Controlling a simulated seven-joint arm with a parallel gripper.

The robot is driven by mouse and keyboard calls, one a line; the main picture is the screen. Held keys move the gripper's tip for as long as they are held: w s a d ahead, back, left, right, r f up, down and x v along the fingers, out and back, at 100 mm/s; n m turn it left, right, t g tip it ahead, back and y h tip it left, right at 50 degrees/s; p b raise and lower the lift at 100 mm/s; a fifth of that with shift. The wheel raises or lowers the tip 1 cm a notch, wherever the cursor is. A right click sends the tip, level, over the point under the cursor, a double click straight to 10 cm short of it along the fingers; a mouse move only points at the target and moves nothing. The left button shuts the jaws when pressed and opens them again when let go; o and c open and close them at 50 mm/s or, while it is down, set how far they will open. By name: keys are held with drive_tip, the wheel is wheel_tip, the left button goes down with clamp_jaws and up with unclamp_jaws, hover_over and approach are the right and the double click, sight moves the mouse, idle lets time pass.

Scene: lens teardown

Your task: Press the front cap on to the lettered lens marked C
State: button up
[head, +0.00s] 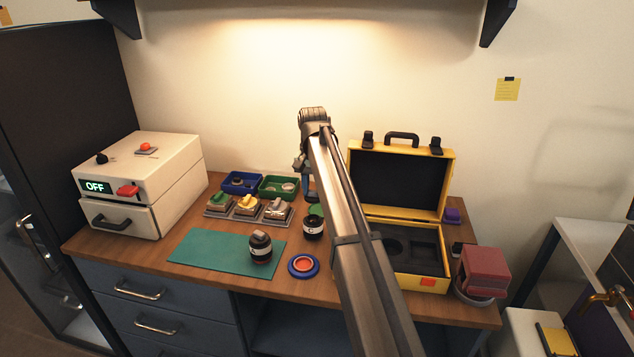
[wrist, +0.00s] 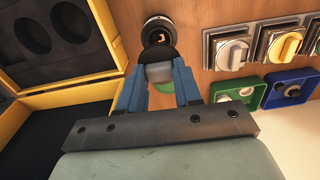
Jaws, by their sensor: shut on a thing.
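My gripper (wrist: 160,82) is shut on a grey grip with a black, rounded piece, which looks like the front cap (wrist: 157,56). In the wrist view it overlaps the near edge of an open-topped black lens (wrist: 157,28); I cannot tell whether they touch. In the head view my gripper (head: 309,188) is just behind this lens (head: 313,229). Its white mark is too small to read surely. Another dark lens (head: 260,250) stands upright on the green mat (head: 200,246), with a knobbed top, also with a white mark.
An open yellow case (head: 400,274) stands right of my gripper. A blue-and-red ring (head: 303,266) lies in front. Several knobbed blocks (head: 247,207), a blue tray (head: 240,182) and a green tray (head: 279,187) are left. A white box (head: 150,180) reads OFF.

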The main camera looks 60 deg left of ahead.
drive_tip(key=shift+s+d, duration=0.2)
drive_tip(key=shift+d, duration=0.05)
drive_tip(key=shift+a+f, duration=0.1)
drive_tip(key=shift+f, duration=3)
drive_tip(key=shift+f, duration=0.2)
drive_tip(key=o, duration=1.6)
drive_tip(key=shift+c, duration=0.2)
drive_tip(key=shift+r, duration=0.2)
drive_tip(key=shift+r, duration=3.35)
clamp_jaws()
